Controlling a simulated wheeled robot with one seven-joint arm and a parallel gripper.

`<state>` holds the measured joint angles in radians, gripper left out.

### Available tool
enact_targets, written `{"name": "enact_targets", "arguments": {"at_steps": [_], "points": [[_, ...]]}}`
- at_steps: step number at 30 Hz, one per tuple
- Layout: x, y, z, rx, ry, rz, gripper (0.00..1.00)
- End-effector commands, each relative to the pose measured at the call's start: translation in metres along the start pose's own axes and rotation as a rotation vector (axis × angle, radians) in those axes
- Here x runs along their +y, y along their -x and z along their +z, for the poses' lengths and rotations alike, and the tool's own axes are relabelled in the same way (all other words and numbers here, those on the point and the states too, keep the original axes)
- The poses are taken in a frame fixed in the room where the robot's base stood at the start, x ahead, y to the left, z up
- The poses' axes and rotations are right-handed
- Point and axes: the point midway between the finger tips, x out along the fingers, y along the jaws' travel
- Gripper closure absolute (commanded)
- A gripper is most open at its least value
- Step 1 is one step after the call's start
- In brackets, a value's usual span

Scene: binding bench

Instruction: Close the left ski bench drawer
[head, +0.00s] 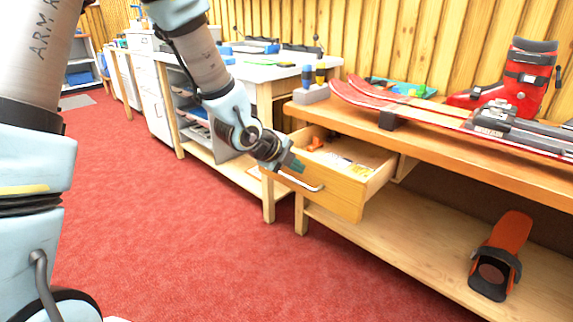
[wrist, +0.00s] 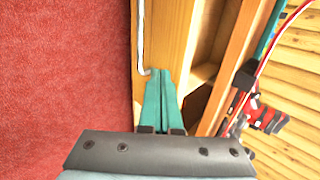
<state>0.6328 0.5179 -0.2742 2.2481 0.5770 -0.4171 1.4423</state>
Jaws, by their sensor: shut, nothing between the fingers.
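The left ski bench drawer (head: 345,194) stands open, pulled out from under the wooden bench top. Its pale wooden front carries a silver bar handle (head: 302,183). Orange and white small items lie inside it. My gripper (head: 296,166) is shut and empty, with its teal fingers at the left part of the drawer front, close to the handle. In the wrist view the shut fingers (wrist: 161,74) overlap the drawer front (wrist: 164,38), beside the end of the handle (wrist: 140,42). I cannot tell whether they touch the drawer.
Red skis (head: 430,108) and a red ski boot (head: 515,80) rest on the bench top (head: 420,138). An orange-and-black boot-like piece (head: 501,256) lies on the lower shelf (head: 400,240). A white-topped workbench (head: 265,72) stands to the left. The red carpet (head: 190,240) in front is clear.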

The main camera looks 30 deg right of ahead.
Motion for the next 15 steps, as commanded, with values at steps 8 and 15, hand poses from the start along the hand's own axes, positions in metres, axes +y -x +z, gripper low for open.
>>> {"name": "enact_targets", "arguments": {"at_steps": [8,15], "points": [[-0.022,-0.03,0.0,-0.001,0.001,0.0,1.0],[-0.027,-0.036,0.0,-0.001,0.0,0.001,1.0]]}}
